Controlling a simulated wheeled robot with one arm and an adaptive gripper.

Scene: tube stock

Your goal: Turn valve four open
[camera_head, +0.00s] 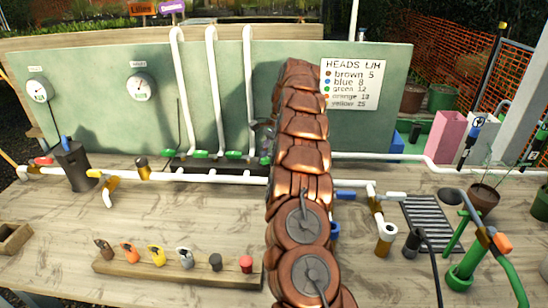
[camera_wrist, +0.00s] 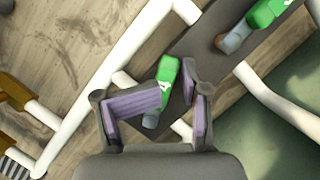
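A row of green valve handles sits on a dark manifold strip (camera_head: 190,165) at the foot of the green panel. Two show clearly in the head view, one left (camera_head: 200,154) and one right (camera_head: 234,155). My gripper (camera_head: 264,138) is at the strip's right end, partly hidden by my copper-coloured arm. In the wrist view my gripper (camera_wrist: 170,108) is open, its purple pads on either side of a green handle (camera_wrist: 167,70). Contact with the pads cannot be told. Another green handle (camera_wrist: 266,12) lies upper right.
White pipes (camera_head: 220,178) run along the bench, and several rise up the panel. A wooden block (camera_head: 170,270) with several coloured fittings lies in front. A dark pot (camera_head: 72,165) stands left. A plant pot (camera_head: 482,198) and green pipework (camera_head: 465,270) are right. The front-left bench has bare room.

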